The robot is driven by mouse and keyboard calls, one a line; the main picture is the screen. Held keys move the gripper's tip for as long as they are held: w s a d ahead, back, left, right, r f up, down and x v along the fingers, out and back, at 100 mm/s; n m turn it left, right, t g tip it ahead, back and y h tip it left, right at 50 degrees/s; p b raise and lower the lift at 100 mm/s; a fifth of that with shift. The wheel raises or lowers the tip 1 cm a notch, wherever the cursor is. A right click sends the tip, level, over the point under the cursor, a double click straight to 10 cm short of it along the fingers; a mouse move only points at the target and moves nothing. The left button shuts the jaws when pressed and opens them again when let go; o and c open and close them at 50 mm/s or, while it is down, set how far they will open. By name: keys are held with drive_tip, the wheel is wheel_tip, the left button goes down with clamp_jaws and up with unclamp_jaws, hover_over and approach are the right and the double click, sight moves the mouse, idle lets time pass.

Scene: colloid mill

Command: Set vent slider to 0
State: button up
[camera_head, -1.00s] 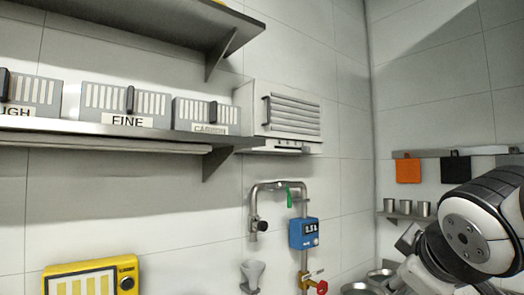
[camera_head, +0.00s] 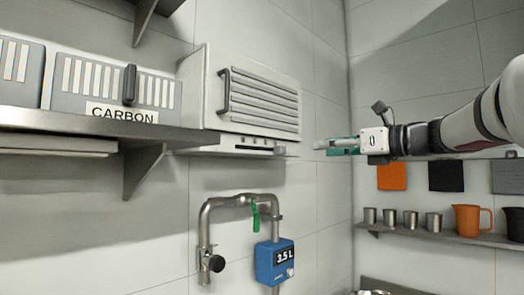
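The vent (camera_head: 262,95) is a pale metal box on the wall with slanted louvres and a dark handle at its left side. A narrow strip along its underside holds the vent slider (camera_head: 279,150); the small knob appears near the right end of the strip. The scale marks are too small to read. My gripper (camera_head: 318,147), with teal fingers, points left, a little right of the slider at about its height, apart from it in the picture. Its fingers are seen nearly edge-on, and I cannot tell their gap. Nothing shows in them.
Below are a bent pipe (camera_head: 240,200) with a green lever and a blue 3.5 L meter (camera_head: 276,262). An orange jug (camera_head: 470,220) and cups stand on the right shelf.

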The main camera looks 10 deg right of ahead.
sight(284, 149)
drive_tip(key=p+x, duration=0.2)
drive_tip(key=x, duration=1.1)
drive_tip(key=shift+w+a, duration=0.25)
clamp_jaws()
